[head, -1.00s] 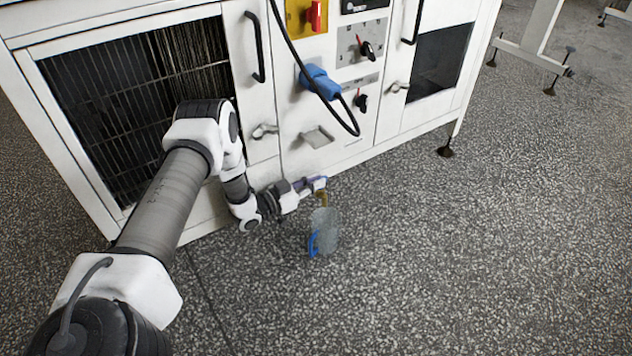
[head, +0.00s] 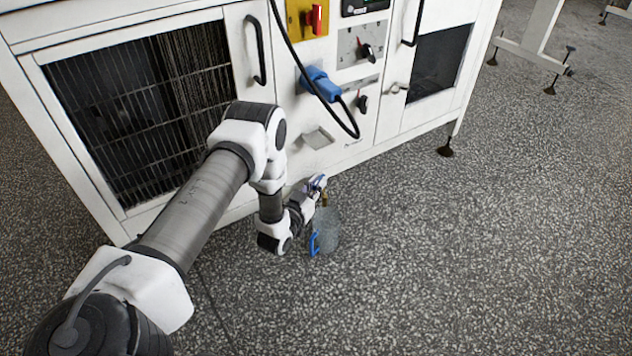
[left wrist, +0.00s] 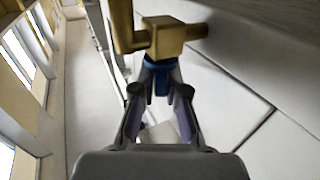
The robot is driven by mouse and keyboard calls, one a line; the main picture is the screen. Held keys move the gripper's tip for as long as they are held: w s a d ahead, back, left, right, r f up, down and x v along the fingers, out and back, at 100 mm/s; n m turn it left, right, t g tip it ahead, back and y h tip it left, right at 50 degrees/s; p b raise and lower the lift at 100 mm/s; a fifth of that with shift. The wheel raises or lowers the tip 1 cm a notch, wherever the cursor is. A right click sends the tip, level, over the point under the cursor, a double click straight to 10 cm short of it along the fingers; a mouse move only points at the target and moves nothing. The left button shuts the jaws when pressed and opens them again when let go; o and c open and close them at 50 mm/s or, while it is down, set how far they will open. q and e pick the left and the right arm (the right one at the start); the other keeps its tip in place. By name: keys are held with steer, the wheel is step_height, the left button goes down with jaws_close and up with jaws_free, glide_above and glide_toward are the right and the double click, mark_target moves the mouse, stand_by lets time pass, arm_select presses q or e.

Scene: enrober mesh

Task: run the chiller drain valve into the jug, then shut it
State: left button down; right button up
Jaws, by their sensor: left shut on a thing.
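The brass drain valve (left wrist: 166,38) comes out low on the white machine's front. Its blue handle (left wrist: 156,75) is between my left gripper's fingertips in the left wrist view. My left gripper (head: 318,184) is shut on this handle. In the head view the valve's brass outlet (head: 324,199) points down over the jug. The clear jug (head: 328,232) stands upright on the floor below it, with its blue handle (head: 314,243) to the left. I cannot tell whether liquid runs or how full the jug is. My right gripper is not in view.
The white machine (head: 240,205) fills the back, with a dark grille (head: 140,110) on its left. A blue plug (head: 320,84) with a looping black cable (head: 350,122) hangs above the valve. The speckled floor (head: 450,260) is clear on the right.

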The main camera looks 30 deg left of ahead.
arm_select(q)
steer(key=n+y, duration=0.1)
steer(key=y, duration=0.1)
steer(key=n+g+y, duration=0.1)
steer(key=n+y, duration=0.1)
steer(key=n+g+y, duration=0.1)
steer(key=y, duration=0.1)
steer(key=shift+w+d+n+y, duration=0.15)
steer(key=shift+d+n+y, duration=0.15)
steer(key=shift+d+y, duration=0.1)
steer(key=n+g+y, duration=0.4)
steer(key=y, duration=0.1)
steer(key=shift+w, duration=0.1)
steer(key=c, duration=1.2)
jaws_free()
steer(key=v, duration=1.2)
steer(key=shift+w+d, duration=0.1)
